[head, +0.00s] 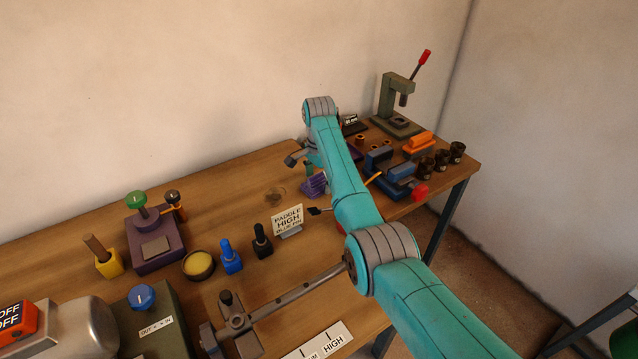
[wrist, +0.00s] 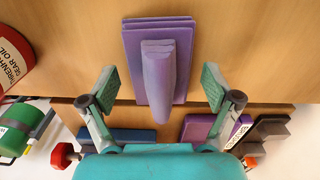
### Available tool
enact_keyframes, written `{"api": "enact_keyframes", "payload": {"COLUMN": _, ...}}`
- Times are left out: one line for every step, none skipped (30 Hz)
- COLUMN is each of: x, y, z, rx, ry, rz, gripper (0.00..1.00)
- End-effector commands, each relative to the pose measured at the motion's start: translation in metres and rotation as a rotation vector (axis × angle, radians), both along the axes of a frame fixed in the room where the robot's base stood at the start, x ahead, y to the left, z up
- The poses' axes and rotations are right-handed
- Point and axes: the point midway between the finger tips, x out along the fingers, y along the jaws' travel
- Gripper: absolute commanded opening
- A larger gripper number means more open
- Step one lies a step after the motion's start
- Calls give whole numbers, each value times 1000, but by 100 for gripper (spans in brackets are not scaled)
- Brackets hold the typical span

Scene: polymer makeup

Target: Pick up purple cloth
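The purple cloth (wrist: 158,58) shows in the wrist view as a layered, flat purple piece with a raised ridge along its middle. It lies on the wooden surface at top centre. In the head view a purple thing (head: 314,185), seemingly the same cloth, lies beside my arm near the middle of the bench. My gripper (wrist: 159,88) is open in the wrist view, with one green-padded finger to each side of the cloth's lower part. No contact shows, and the height between them is hard to judge. In the head view my arm hides most of the gripper.
A red gear oil can (wrist: 12,55) stands at upper left in the wrist view. A sign (head: 288,219) stands left of my arm on the bench (head: 235,197). A blue vise-like tool (head: 393,182), dark cups (head: 441,160) and a lever press (head: 396,105) crowd the right end.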

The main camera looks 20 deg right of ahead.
Motion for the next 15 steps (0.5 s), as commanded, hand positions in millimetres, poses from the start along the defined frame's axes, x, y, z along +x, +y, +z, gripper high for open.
{"api": "enact_keyframes", "payload": {"x": 0, "y": 0, "z": 0, "rx": 0, "ry": 0, "rz": 0, "gripper": 67}}
{"api": "enact_keyframes", "payload": {"x": 0, "y": 0, "z": 0, "rx": 0, "ry": 0, "rz": 0, "gripper": 59}}
{"api": "enact_keyframes", "payload": {"x": 0, "y": 0, "z": 0, "rx": 0, "ry": 0, "rz": 0, "gripper": 49}}
{"api": "enact_keyframes", "payload": {"x": 0, "y": 0, "z": 0, "rx": 0, "ry": 0, "rz": 0, "gripper": 42}}
{"api": "enact_keyframes", "payload": {"x": 0, "y": 0, "z": 0, "rx": 0, "ry": 0, "rz": 0, "gripper": 34}}
{"api": "enact_keyframes", "payload": {"x": 0, "y": 0, "z": 0, "rx": 0, "ry": 0, "rz": 0, "gripper": 33}}
{"api": "enact_keyframes", "payload": {"x": 0, "y": 0, "z": 0, "rx": 0, "ry": 0, "rz": 0, "gripper": 33}}
{"api": "enact_keyframes", "payload": {"x": 0, "y": 0, "z": 0, "rx": 0, "ry": 0, "rz": 0, "gripper": 33}}
{"api": "enact_keyframes", "payload": {"x": 0, "y": 0, "z": 0, "rx": 0, "ry": 0, "rz": 0, "gripper": 33}}
{"api": "enact_keyframes", "payload": {"x": 0, "y": 0, "z": 0, "rx": 0, "ry": 0, "rz": 0, "gripper": 33}}
{"api": "enact_keyframes", "payload": {"x": 0, "y": 0, "z": 0, "rx": 0, "ry": 0, "rz": 0, "gripper": 33}}
{"api": "enact_keyframes", "payload": {"x": 0, "y": 0, "z": 0, "rx": 0, "ry": 0, "rz": 0, "gripper": 33}}
{"api": "enact_keyframes", "payload": {"x": 0, "y": 0, "z": 1, "rx": 0, "ry": 0, "rz": 0, "gripper": 33}}
{"api": "enact_keyframes", "payload": {"x": 0, "y": 0, "z": 1, "rx": 0, "ry": 0, "rz": 0, "gripper": 33}}
{"api": "enact_keyframes", "payload": {"x": 0, "y": 0, "z": 4, "rx": 0, "ry": 0, "rz": 0, "gripper": 33}}
